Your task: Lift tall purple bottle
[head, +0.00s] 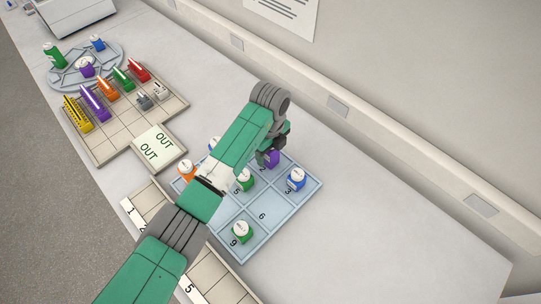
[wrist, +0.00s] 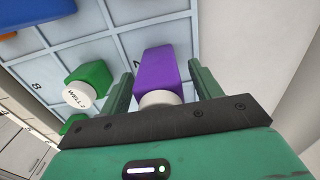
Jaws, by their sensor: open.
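The purple bottle (head: 272,158) with a white cap stands in the cell marked 2 of the light blue numbered tray (head: 262,243). My arm partly hides it in the head view. In the wrist view the purple bottle (wrist: 156,72) fills the space between my two green fingers, its white cap towards the palm. My gripper (wrist: 160,76) is open, with one finger on each side of the bottle. I cannot tell whether either finger touches it.
In the tray, a blue bottle (head: 296,179) stands in cell 3, a green one (head: 242,231) in cell 9, another green one (wrist: 88,82) near the gripper. An orange bottle (head: 186,169) is left of my arm. The wall (head: 390,110) runs behind; bench right of the tray is clear.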

